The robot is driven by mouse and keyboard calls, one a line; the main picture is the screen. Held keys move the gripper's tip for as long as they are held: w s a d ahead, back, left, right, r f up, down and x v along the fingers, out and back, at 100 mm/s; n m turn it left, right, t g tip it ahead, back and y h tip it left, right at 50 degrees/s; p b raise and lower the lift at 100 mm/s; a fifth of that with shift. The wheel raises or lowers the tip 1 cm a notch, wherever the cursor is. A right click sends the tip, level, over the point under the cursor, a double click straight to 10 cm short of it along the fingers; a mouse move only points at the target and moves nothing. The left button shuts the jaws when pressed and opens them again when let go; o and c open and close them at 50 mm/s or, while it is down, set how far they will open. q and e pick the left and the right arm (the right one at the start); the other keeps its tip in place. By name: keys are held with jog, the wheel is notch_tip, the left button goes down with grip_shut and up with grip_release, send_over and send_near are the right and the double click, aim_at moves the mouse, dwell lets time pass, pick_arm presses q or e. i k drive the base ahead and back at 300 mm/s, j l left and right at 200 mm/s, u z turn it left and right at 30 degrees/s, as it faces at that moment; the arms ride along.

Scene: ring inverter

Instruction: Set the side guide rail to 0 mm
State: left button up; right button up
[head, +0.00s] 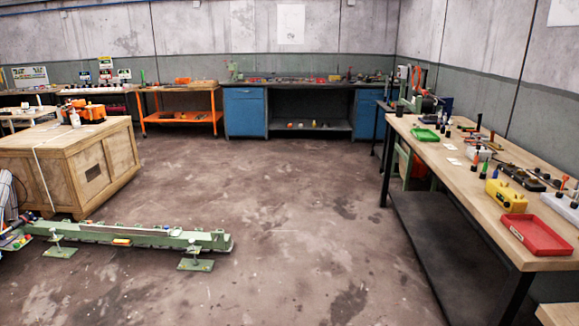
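A long low green metal assembly (130,235) stands on feet on the floor at the lower left. Raised strips run along its top, and a small orange and yellow item (122,242) is on its near side. I cannot tell whether one of these strips is the side guide rail, and no scale or mm reading can be made out. The assembly's left end is crowded by other objects near the picture edge. Neither of my grippers is in view.
A wooden crate (95,165) stands behind the green assembly. A long workbench (470,185) with a red tray (536,232), a yellow box (506,196) and tools runs along the right. Blue cabinets (245,112) and an orange table (181,118) line the back. The middle floor is clear.

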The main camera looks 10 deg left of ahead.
aim_at(92, 227)
jog(key=i+l+u, duration=0.1)
jog(key=i+u, duration=0.2)
jog(key=i, duration=1.15)
jog(key=i+u, duration=0.35)
jog(key=i+l+u, duration=0.1)
jog(key=i+u, duration=0.2)
jog(key=i, duration=0.15)
jog(key=i+l+u, duration=0.2)
jog(key=i+u, duration=0.15)
jog(key=i+l+u, duration=0.2)
jog(key=i+u, duration=0.25)
jog(key=i+l+u, duration=0.35)
jog(key=u, duration=0.15)
jog(key=i, duration=0.1)
